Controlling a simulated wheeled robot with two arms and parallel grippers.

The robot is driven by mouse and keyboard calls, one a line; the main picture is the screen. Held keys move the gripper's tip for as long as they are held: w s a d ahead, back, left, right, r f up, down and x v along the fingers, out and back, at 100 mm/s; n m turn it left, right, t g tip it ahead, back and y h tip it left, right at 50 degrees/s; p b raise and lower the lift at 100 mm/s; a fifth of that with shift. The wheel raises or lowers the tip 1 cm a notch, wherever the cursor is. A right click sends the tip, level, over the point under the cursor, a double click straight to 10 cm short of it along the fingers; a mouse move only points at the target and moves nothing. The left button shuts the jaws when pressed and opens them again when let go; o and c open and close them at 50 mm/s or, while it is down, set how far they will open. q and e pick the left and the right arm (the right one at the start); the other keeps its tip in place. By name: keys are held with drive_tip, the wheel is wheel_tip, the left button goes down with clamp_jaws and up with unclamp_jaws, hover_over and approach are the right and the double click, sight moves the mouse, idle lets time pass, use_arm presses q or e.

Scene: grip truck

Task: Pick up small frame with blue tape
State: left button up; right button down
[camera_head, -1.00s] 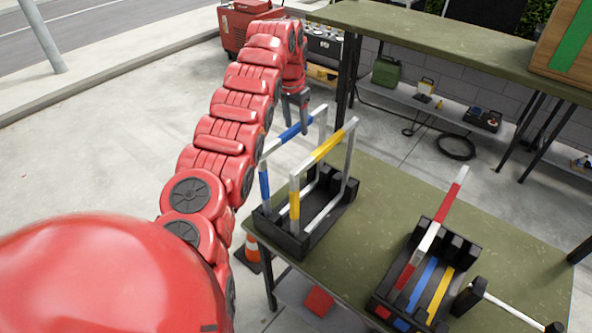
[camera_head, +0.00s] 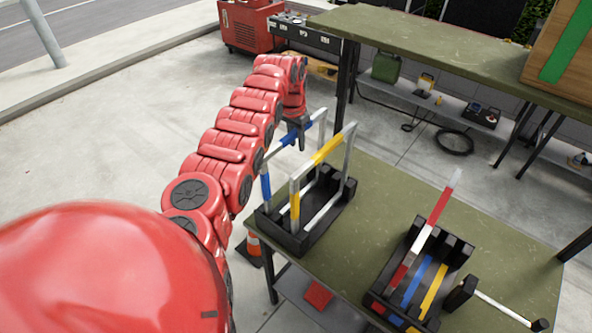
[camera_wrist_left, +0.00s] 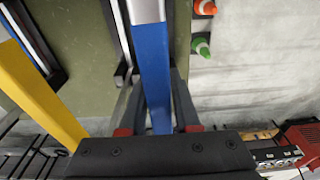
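The small frame with blue tape (camera_head: 265,187) stands upright in the black rack (camera_head: 300,240) at the left end of the green table. Its blue-taped top bar also shows in the left wrist view (camera_wrist_left: 152,70). My left gripper (camera_head: 297,142) is at that top bar from above. In the left wrist view its two fingers (camera_wrist_left: 157,100) lie on either side of the blue bar, apart, with narrow gaps. The fingertips are partly hidden in the head view. My right gripper is not in view.
A frame with yellow tape (camera_head: 327,150) stands close beside the blue one in the same rack. A second black rack (camera_head: 440,262) holds red, blue and yellow taped pieces. A second green table (camera_head: 430,40) stands behind. An orange cone (camera_head: 253,246) is on the floor.

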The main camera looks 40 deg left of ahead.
use_arm(q)
clamp_jaws()
idle(1.1)
